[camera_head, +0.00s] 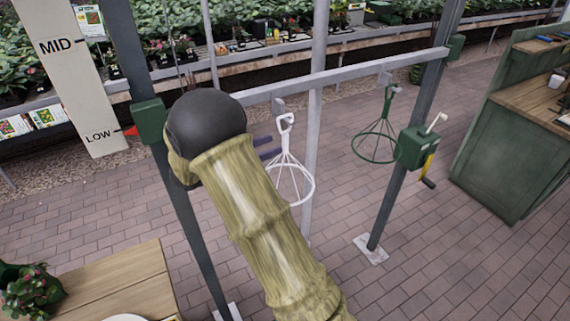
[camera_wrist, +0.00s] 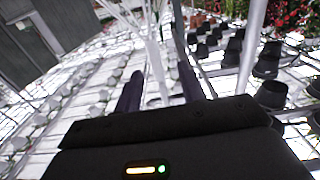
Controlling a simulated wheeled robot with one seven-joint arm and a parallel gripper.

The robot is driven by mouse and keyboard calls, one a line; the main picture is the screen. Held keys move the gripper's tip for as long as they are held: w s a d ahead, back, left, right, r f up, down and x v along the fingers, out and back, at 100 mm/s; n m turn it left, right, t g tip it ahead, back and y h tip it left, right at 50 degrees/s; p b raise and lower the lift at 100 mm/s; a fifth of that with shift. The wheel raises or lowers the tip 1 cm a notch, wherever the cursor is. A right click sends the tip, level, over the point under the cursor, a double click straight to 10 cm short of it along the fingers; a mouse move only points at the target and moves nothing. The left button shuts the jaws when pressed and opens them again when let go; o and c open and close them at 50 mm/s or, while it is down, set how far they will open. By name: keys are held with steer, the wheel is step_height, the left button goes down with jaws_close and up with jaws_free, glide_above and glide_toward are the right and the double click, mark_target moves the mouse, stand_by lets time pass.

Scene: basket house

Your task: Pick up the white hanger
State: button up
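The white hanger (camera_head: 292,172) hangs from the grey crossbar in the head view, with a hooked top, splayed wires and a ring at the bottom. My gripper (camera_head: 270,147) is just left of its upper part, with two dark fingers pointing toward it. In the wrist view the fingers of my gripper (camera_wrist: 158,70) are spread apart. The pale stem and wires of the white hanger (camera_wrist: 152,48) show between and beyond the fingertips. I see no finger closed on it. My arm hides part of the crossbar and the area left of the hanger.
A green hanger (camera_head: 377,138) hangs farther right on the crossbar (camera_head: 345,72). A green crank box (camera_head: 416,148) sits on the right post. A grey pole (camera_head: 313,130) stands close behind the white hanger. A wooden table (camera_head: 110,285) is at lower left. Brick floor is open below.

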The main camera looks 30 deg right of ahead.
mark_target(282, 142)
steer(key=shift+s+d+r+p, duration=0.1)
steer(key=shift+d+r+p, duration=0.05)
steer(key=shift+d+p, duration=0.25)
steer(key=d+p, duration=0.2)
steer(key=d, duration=0.2)
steer(key=shift+s+d+r+p, duration=0.1)
steer(key=shift+p, duration=0.25)
steer(key=shift+d, duration=0.15)
jaws_close()
